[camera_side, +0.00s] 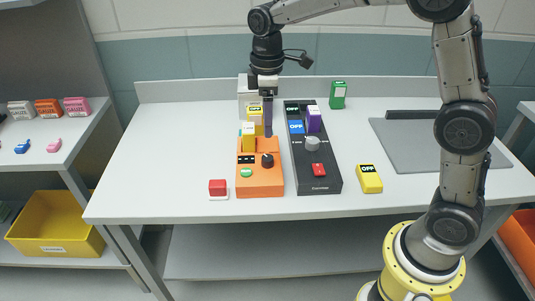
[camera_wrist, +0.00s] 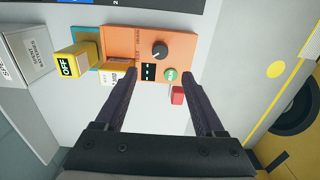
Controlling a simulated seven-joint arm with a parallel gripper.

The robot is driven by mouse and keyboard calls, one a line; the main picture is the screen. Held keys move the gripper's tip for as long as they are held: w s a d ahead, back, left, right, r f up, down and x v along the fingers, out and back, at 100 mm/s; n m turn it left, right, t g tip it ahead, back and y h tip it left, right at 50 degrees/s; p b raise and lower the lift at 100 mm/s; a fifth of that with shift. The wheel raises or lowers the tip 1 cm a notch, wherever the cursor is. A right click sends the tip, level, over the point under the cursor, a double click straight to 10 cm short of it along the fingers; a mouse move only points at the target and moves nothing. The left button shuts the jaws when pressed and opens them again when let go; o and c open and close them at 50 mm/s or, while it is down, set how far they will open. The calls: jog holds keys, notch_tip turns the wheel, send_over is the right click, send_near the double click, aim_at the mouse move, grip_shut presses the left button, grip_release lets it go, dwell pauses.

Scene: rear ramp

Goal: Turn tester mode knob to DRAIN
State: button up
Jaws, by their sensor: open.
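The orange device (camera_side: 260,185) lies on the table and has a black knob (camera_side: 267,160), a green button (camera_side: 246,173) and a small dark display (camera_side: 246,159). The wrist view shows its orange face (camera_wrist: 188,42), the same knob (camera_wrist: 160,50) with a light pointer mark, and the green button (camera_wrist: 170,74). My gripper (camera_side: 268,116) is above the table behind the orange device. In the wrist view my gripper (camera_wrist: 160,74) is open and empty, its fingers apart, with the knob beyond the fingertips.
A black panel (camera_side: 320,183) with a grey knob stands right of the orange device. A yellow block (camera_side: 369,179) lies right of it, a red block (camera_side: 217,187) left. Yellow and white blocks crowd behind the orange device. The table's left side is clear.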

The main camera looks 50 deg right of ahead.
aim_at(268, 157)
notch_tip(268, 157, down, 11)
jog(key=shift+f, duration=0.2)
dwell(0.3)
grip_shut()
